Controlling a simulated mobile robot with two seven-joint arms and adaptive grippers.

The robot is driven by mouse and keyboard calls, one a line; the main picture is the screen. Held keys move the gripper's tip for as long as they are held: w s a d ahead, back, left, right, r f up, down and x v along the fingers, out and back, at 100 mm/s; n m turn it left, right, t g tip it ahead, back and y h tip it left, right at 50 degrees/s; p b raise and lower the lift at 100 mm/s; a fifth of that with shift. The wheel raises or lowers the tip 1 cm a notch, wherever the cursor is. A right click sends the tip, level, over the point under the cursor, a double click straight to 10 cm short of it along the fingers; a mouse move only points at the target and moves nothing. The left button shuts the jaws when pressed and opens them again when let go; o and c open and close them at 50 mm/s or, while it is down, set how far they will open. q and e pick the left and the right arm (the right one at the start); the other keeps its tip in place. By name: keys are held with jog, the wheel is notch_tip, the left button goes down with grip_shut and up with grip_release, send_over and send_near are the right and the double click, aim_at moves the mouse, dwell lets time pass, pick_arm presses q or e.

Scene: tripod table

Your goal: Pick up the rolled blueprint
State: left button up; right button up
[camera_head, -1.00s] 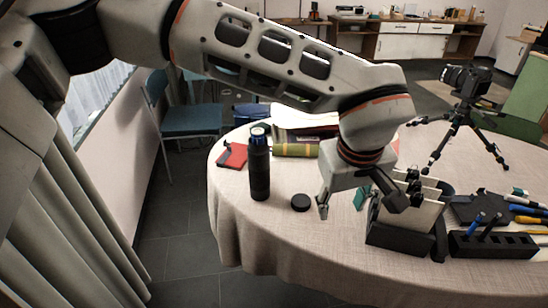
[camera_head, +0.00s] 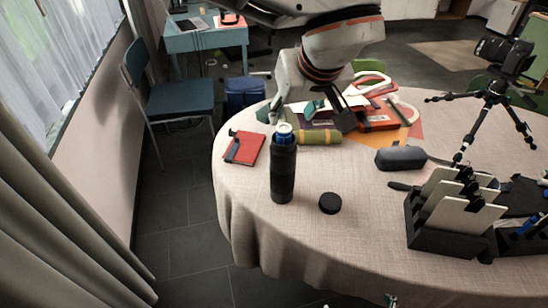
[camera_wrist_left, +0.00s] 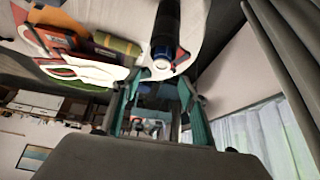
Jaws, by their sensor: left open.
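A green roll with yellow bands (camera_head: 320,137), the only rolled thing I make out, lies on the round table behind the dark bottle. It also shows in the left wrist view (camera_wrist_left: 118,44). My left gripper (camera_head: 306,117) is open and empty, above the far side of the table by the roll and the bottle top. Its teal-padded fingers (camera_wrist_left: 162,88) are spread apart in the left wrist view, with the roll outside them. Small teal tips (camera_head: 390,300) at the bottom edge look like my right gripper, mostly out of frame.
A dark bottle with a blue top (camera_head: 283,170) stands upright close to the roll. A red notebook (camera_head: 244,147) lies left of it, and a black lid (camera_head: 330,203) lies in front. A dark case (camera_head: 400,158), card holder (camera_head: 450,235) and camera tripod (camera_head: 490,95) are right. The front cloth is clear.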

aim_at(285, 129)
pick_arm(q)
jog(key=x, duration=0.7)
jog(key=shift+s+f+b, duration=0.25)
jog(key=shift+s+b, duration=0.05)
jog(key=shift+s, duration=0.05)
jog(key=shift+w+a+f, duration=0.1)
jog(key=shift+w+f, duration=0.15)
grip_shut()
